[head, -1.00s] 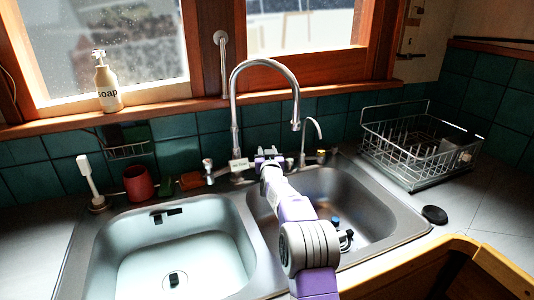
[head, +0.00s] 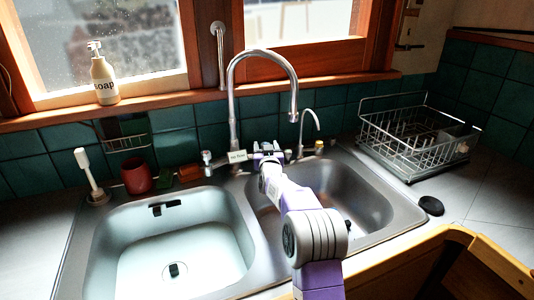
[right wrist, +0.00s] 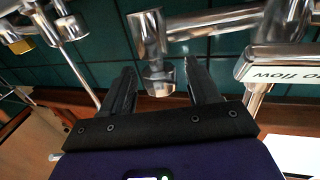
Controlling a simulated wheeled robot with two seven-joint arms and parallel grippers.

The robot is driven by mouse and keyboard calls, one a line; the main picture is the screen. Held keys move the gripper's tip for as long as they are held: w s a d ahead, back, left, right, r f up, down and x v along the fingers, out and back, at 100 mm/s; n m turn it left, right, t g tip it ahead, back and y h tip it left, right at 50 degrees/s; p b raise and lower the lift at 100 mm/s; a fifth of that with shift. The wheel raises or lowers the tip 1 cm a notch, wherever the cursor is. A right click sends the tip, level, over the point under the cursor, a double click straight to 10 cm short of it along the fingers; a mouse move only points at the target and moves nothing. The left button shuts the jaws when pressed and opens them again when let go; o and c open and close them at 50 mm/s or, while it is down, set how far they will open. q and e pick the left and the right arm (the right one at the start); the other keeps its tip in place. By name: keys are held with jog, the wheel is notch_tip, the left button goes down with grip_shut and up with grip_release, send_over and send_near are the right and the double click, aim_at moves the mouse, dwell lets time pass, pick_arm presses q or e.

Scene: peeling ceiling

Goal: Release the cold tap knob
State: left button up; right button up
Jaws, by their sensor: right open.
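The cold tap knob (right wrist: 160,77) is a short chrome piece on the end of a chrome tap arm. It shows in the right wrist view between the two black fingers of my right gripper (right wrist: 160,82). The fingers are open, with a gap on each side of the knob. In the head view my right gripper (head: 267,149) is at the back of the sink, just right of the tall curved faucet (head: 233,110); it largely hides the knob there. My left gripper is out of view.
A small white label (head: 237,156) hangs close beside the gripper. Another tap knob (head: 207,157) stands left of the faucet, and a slim second spout (head: 302,140) to the right. The double sink (head: 240,225) lies below; a dish rack (head: 412,140) stands right.

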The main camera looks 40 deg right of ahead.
jog(key=shift+v, duration=2.5)
jog(key=shift+w+p, duration=0.1)
jog(key=shift+p, duration=0.2)
